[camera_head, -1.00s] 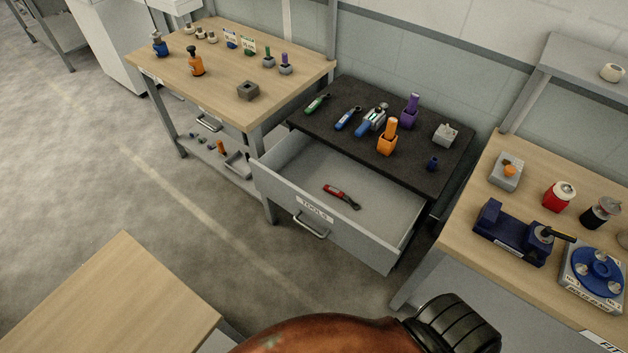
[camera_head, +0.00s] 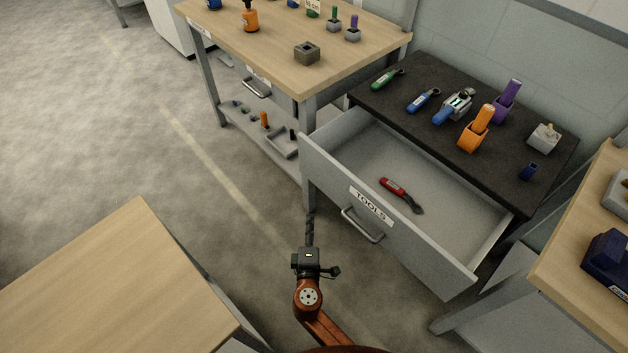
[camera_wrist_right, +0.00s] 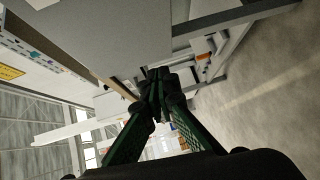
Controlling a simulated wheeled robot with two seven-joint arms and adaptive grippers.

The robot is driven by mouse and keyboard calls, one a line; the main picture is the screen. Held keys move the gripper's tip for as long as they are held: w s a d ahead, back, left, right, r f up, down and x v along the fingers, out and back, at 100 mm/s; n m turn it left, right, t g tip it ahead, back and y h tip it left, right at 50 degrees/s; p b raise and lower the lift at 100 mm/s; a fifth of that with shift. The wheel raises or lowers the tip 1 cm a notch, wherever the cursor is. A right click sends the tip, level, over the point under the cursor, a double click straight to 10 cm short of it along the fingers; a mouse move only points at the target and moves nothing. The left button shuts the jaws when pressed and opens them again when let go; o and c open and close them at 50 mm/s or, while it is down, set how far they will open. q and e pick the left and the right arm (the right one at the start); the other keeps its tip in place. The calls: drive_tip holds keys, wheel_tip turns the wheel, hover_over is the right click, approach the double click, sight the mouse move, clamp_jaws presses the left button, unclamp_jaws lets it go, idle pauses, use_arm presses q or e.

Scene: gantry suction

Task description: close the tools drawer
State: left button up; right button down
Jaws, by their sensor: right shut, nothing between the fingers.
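The tools drawer (camera_head: 335,180) is pulled out from under the black-topped cabinet (camera_head: 440,105) in the head view. Its front carries a TOOLS label (camera_head: 371,204) and a metal handle (camera_head: 361,226). A red-handled tool (camera_head: 401,194) lies on the drawer floor. My right gripper (camera_head: 310,219) is in front of the drawer, just left of the handle, and appears apart from it. In the right wrist view its dark fingers (camera_wrist_right: 158,82) are together with nothing between them. A grey panel (camera_wrist_right: 105,35) fills the upper left there. My left gripper is not seen.
A wooden workbench (camera_head: 270,55) with a lower shelf stands left of the cabinet. Another bench (camera_head: 575,265) stands at the right. A wooden tabletop (camera_head: 110,285) is at the lower left. Open floor (camera_head: 160,140) lies between them. Tools and holders stand on the cabinet top.

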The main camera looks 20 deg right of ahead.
wheel_tip(320, 180, up, 6)
drive_tip(key=t+h, duration=0.1)
drive_tip(key=b, duration=0.3)
approach(320, 170)
drive_tip(key=w+a, duration=0.2)
drive_tip(key=w, duration=0.2)
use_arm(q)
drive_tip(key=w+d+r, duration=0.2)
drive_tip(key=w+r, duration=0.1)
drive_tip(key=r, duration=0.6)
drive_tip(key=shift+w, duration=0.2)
use_arm(e)
drive_tip(key=shift+w+d+f, duration=0.1)
drive_tip(key=shift+w+d, duration=0.15)
drive_tip(key=shift+d, duration=0.45)
drive_tip(key=shift+w+d+r, duration=0.1)
drive_tip(key=shift+w+d, duration=0.2)
drive_tip(key=shift+d, duration=0.4)
drive_tip(key=shift+w+d+f, duration=0.1)
drive_tip(key=shift+w+d, duration=0.15)
drive_tip(key=shift+d, duration=0.4)
drive_tip(key=shift+d, duration=0.1)
